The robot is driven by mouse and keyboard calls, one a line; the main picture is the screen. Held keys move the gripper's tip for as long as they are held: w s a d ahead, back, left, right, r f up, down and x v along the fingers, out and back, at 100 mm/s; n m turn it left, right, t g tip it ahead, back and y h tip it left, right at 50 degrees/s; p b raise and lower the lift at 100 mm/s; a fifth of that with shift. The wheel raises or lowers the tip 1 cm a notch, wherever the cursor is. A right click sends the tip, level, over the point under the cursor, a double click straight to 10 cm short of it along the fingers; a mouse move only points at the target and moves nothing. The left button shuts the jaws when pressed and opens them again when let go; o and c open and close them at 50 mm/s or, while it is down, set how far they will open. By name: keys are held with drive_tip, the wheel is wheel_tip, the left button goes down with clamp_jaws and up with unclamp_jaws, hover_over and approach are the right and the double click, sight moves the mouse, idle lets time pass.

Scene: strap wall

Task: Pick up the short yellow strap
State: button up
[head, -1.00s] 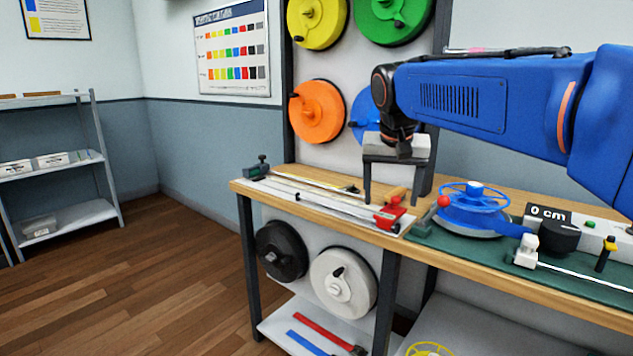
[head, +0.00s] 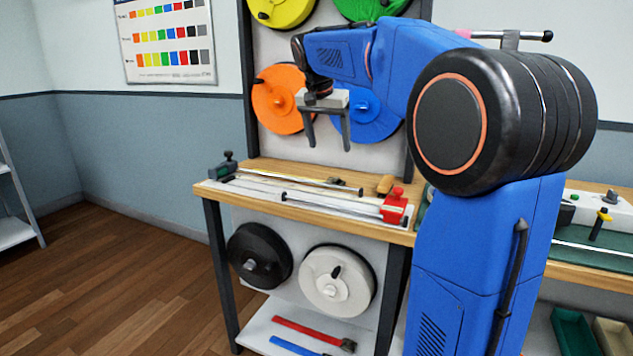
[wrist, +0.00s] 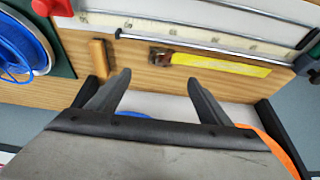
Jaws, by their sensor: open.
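The short yellow strap (wrist: 220,63) lies flat on the wooden bench behind the measuring rail in the wrist view. Its metal buckle (wrist: 160,56) is at its left end. In the head view the strap (head: 300,178) is a thin strip along the back of the bench, with the buckle towards the right. My gripper (head: 328,146) is open and empty, in the air above the bench's back edge, in front of the orange and blue spools. In the wrist view its fingertips (wrist: 159,77) are apart, and the strap lies beyond them, not touched.
The white measuring rail (head: 310,196) has a red stop (head: 395,207) at its right end. Orange (head: 275,100) and blue spools hang close behind my gripper. A red strap (head: 305,329) and a blue strap lie on the lower shelf.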

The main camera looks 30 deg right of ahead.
sight(334, 178)
drive_tip(key=x, duration=1.3)
drive_tip(key=shift+a, duration=0.1)
drive_tip(key=c, duration=1.2)
drive_tip(key=shift+w+r, duration=0.1)
